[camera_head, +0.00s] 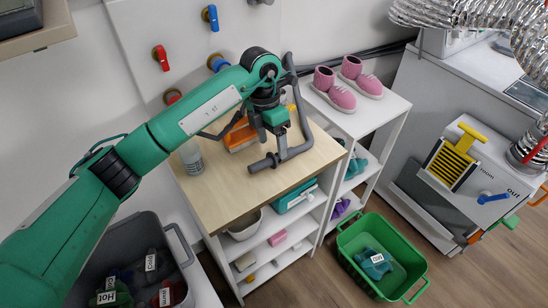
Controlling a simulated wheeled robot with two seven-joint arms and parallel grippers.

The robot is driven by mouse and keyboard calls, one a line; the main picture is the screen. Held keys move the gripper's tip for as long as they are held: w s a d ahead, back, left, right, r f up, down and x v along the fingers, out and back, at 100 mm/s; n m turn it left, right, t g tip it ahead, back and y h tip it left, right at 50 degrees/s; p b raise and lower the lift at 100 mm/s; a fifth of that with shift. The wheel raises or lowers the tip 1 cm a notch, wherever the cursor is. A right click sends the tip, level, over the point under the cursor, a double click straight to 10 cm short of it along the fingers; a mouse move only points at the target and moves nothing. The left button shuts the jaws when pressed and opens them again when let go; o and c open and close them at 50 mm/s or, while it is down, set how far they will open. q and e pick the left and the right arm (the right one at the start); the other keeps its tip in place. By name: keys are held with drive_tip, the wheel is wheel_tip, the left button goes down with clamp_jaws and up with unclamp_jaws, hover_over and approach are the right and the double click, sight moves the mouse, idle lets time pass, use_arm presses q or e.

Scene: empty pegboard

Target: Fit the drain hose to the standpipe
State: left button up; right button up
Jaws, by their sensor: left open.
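My left gripper (272,135) is open above the wooden top of a shelf unit, fingers pointing down. A grey bent pipe (300,128) is right beside it. The pipe runs down past the gripper's right side, bends under it and ends in a wider, open-looking end (262,163) towards the left. I cannot tell whether a finger touches the pipe. I cannot tell whether this pipe is the drain hose or the standpipe. Dark hoses (385,51) run along the wall behind the shoes. My right gripper is not in view.
The wooden top (235,200) holds an orange object (241,135) and a clear jar (192,158). Pink shoes (333,90) stand on a white shelf. A grey bin (128,232) is lower left; a green crate (350,240) is on the floor. Valves (161,57) are on the wall.

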sight(271, 153)
use_arm(q)
drive_tip(key=f, duration=0.1)
drive_tip(key=f+p, duration=0.1)
drive_tip(key=f, duration=0.1)
drive_tip(key=shift+s+a+f, duration=0.1)
drive_tip(key=shift+s+f, duration=0.1)
drive_tip(key=shift+f, duration=0.75)
drive_tip(key=c, duration=1.1)
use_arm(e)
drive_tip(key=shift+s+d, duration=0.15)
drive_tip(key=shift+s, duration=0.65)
